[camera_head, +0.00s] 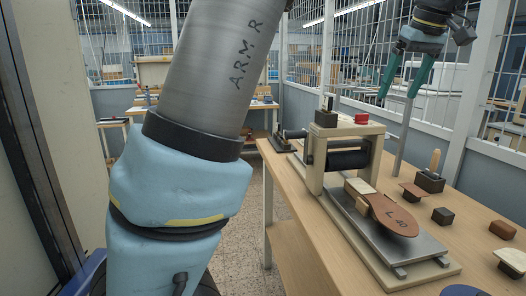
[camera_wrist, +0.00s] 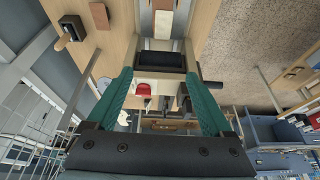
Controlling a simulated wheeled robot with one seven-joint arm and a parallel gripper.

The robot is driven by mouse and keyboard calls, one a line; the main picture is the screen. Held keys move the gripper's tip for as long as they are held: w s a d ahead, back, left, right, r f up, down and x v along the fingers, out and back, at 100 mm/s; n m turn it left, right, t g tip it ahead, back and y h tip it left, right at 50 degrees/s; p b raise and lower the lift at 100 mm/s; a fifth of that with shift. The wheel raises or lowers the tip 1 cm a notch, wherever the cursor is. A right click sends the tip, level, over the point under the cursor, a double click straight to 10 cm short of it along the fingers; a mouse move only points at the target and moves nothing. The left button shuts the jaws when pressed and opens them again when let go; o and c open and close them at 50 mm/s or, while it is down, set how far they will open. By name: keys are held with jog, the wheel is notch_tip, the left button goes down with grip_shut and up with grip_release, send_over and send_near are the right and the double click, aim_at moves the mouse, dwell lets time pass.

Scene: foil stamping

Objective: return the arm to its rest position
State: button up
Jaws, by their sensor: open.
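My gripper (camera_head: 405,75) is at the upper right of the head view, raised above the wooden bench, with its two green fingers apart and nothing between them. In the wrist view its green fingers (camera_wrist: 163,100) stand wide apart, and the stamping press lies beyond them. My arm's large grey and blue links fill the left middle of the head view. The press (camera_head: 340,150) stands on the bench with a dark roller and a red button on top.
The bench (camera_head: 310,250) also holds a dark block with a wooden handle (camera_head: 430,180), a small brown piece (camera_head: 411,192) and several small blocks along its right side. A wire-mesh fence (camera_head: 440,110) runs behind the bench. Speckled floor (camera_head: 250,220) shows left of it.

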jog(key=w+a+f+m+g, duration=0.1)
jog(key=w+a+f, duration=0.1)
jog(key=a+f, duration=0.7)
jog(key=w+a+f+m+g, duration=0.1)
jog(key=w+a+f, duration=0.1)
jog(key=a+f, duration=0.75)
jog(key=s+a+f, duration=0.4)
jog(key=s+a, duration=0.1)
jog(key=a, duration=0.4)
jog(key=s+a+f+m+h, duration=0.1)
jog(key=s+a+f, duration=0.4)
jog(key=a, duration=0.4)
jog(key=shift+s+f+g, duration=0.3)
jog(key=shift+s+g, duration=0.1)
jog(key=shift+s, duration=0.05)
